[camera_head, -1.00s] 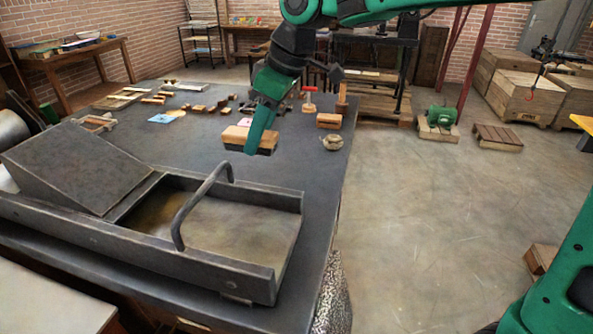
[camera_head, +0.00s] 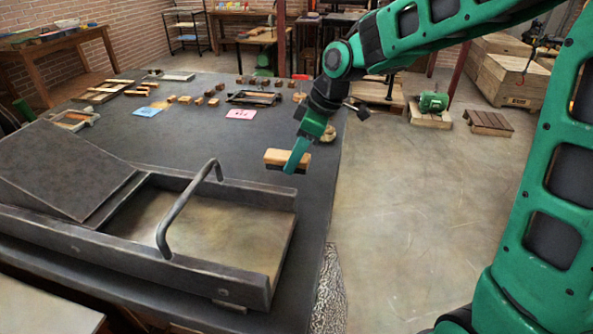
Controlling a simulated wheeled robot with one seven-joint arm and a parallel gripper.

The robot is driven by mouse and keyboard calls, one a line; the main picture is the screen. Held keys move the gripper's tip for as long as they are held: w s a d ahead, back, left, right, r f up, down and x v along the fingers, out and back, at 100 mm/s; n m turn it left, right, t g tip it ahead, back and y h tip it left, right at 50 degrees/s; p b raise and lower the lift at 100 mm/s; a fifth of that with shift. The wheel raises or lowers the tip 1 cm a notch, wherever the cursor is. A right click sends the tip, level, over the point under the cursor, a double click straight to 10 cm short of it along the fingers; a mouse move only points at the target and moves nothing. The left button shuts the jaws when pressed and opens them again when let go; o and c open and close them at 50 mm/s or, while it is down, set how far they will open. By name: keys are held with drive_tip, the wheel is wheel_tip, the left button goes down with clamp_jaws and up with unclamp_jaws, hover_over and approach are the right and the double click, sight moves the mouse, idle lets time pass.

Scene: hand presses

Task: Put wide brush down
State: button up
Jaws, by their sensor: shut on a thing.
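The wide brush (camera_head: 275,157) has a wooden block body with a dark underside. My gripper (camera_head: 297,157) is shut on it, with a green finger across its right part. The brush is above or at the dark table top (camera_head: 235,145), near the table's right side; I cannot tell whether it touches the surface. The far side of the brush and the other finger are hidden.
A press bed with a curved handle (camera_head: 190,205) fills the near table. A pink card (camera_head: 240,114), a blue card (camera_head: 147,112) and several small wooden blocks (camera_head: 197,101) lie farther back. A round object (camera_head: 328,134) sits behind my gripper. The table middle is clear.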

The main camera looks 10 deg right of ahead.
sight(299, 170)
drive_tip(key=shift+w+d+f, duration=0.1)
drive_tip(key=shift+d+f, duration=0.2)
drive_tip(key=shift+d, duration=0.15)
drive_tip(key=shift+f, duration=2)
drive_tip(key=o, duration=1)
drive_tip(key=v, duration=1.2)
